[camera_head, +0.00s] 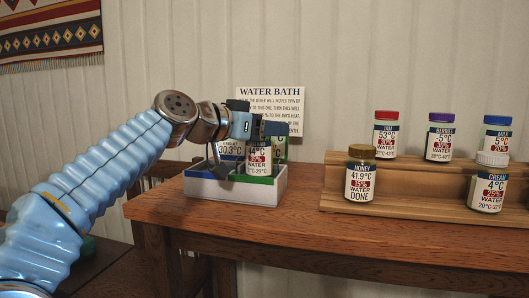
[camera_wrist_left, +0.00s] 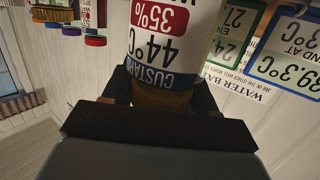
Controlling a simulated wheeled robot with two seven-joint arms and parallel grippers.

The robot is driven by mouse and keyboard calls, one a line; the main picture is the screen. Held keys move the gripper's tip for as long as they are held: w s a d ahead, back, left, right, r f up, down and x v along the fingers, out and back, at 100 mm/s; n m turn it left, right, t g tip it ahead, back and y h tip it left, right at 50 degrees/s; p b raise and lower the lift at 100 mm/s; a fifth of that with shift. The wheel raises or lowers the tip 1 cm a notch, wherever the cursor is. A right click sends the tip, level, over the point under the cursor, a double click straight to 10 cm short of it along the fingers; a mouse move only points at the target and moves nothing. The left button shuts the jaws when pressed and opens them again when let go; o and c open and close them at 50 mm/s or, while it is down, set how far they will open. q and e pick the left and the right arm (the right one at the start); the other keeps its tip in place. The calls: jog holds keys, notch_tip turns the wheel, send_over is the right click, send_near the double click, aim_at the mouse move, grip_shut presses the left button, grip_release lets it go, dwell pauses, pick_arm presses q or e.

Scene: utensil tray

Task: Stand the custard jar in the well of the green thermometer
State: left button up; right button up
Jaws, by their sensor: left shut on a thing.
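The custard jar (camera_head: 257,158) has a white label reading 44°C and 35%, with a blue name band that shows in the left wrist view (camera_wrist_left: 158,50). My left gripper (camera_head: 256,137) is shut on the jar's top end and holds it upright at the white water bath tray (camera_head: 225,189). The green thermometer (camera_head: 280,147) is partly hidden behind the jar; its green-framed display shows in the left wrist view (camera_wrist_left: 234,42). The tray's green edge (camera_head: 254,180) lies below the jar. Whether the jar's base touches the well floor is hidden.
A blue-framed display reading 39.3°C (camera_wrist_left: 294,52) stands beside the green one. A WATER BATH sign (camera_head: 287,104) is behind. A stepped wooden rack (camera_head: 400,184) at right holds several jars, including honey (camera_head: 360,178) and cream (camera_head: 489,188). Bare tabletop lies between tray and rack.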

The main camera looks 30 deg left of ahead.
aim_at(264, 146)
pick_arm(q)
jog(key=f, duration=0.1)
jog(key=f+b, duration=0.1)
jog(key=a+f, duration=0.1)
jog(key=shift+w+f, duration=0.15)
jog(key=shift+w, duration=0.15)
jog(key=shift+d+f, duration=0.1)
jog(key=shift+f, duration=0.3)
jog(key=shift+f+b, duration=0.2)
jog(key=shift+b, duration=0.25)
jog(key=o, duration=1.3)
jog(key=shift+r, duration=0.15)
jog(key=shift+s, duration=0.15)
jog(key=b+v, duration=0.1)
jog(key=v, duration=1)
jog(key=shift+s, duration=0.35)
